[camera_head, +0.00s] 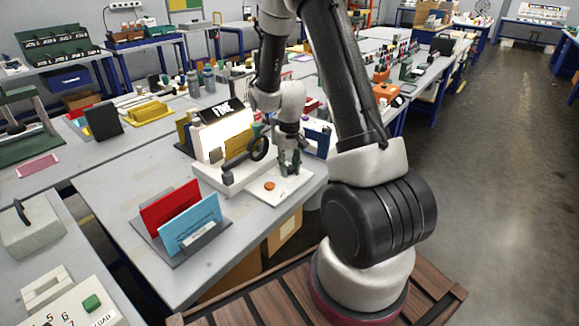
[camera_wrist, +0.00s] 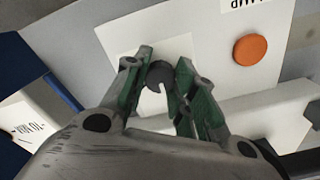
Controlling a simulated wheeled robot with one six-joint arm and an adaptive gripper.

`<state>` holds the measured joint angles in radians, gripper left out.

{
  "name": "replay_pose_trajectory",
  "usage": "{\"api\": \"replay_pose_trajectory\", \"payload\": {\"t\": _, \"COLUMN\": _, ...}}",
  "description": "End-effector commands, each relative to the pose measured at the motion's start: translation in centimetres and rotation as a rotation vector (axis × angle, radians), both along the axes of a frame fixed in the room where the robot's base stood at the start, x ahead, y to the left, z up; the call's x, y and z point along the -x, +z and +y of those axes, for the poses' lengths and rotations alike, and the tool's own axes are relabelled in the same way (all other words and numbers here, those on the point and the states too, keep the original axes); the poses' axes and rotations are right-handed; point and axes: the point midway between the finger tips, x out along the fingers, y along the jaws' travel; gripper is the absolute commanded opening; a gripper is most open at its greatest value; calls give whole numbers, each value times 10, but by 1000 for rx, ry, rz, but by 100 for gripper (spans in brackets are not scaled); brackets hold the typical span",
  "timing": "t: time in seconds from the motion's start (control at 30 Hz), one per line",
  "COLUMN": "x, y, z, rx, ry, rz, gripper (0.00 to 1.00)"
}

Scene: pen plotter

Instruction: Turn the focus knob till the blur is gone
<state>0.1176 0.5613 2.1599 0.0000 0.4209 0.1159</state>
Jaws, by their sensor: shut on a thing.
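The dark round knob (camera_wrist: 160,72) with a white notch mark stands on a pale plate (camera_wrist: 125,40) in the wrist view. My gripper (camera_wrist: 163,75) is shut on it, a green-padded finger at each side. In the head view my gripper (camera_head: 290,168) is down at the right part of the white device base (camera_head: 232,183), and I cannot make out the knob there. An orange button (camera_wrist: 250,50) sits beside the knob under a partly cut-off label; it also shows in the head view (camera_head: 270,186). A black ring-shaped lens (camera_head: 259,148) stands left of my gripper.
A lit white panel under a black sign (camera_head: 222,110) stands behind the lens. Red and blue cards (camera_head: 190,228) stand in a holder at the table's front. A blue item (camera_head: 318,138) is close to the right of my gripper.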

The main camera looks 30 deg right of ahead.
Motion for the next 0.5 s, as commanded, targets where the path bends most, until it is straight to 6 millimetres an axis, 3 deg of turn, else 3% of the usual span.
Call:
{"api": "replay_pose_trajectory", "payload": {"t": 0.43, "x": -1, "y": 1, "z": 0, "rx": 0, "ry": -8, "rz": -2, "gripper": 3}}
{"api": "replay_pose_trajectory", "payload": {"t": 0.47, "x": -1, "y": 1, "z": 0, "rx": 0, "ry": -8, "rz": -2, "gripper": 32}}
{"api": "replay_pose_trajectory", "payload": {"t": 0.5, "x": -1, "y": 1, "z": 0, "rx": 0, "ry": -8, "rz": -2, "gripper": 39}}
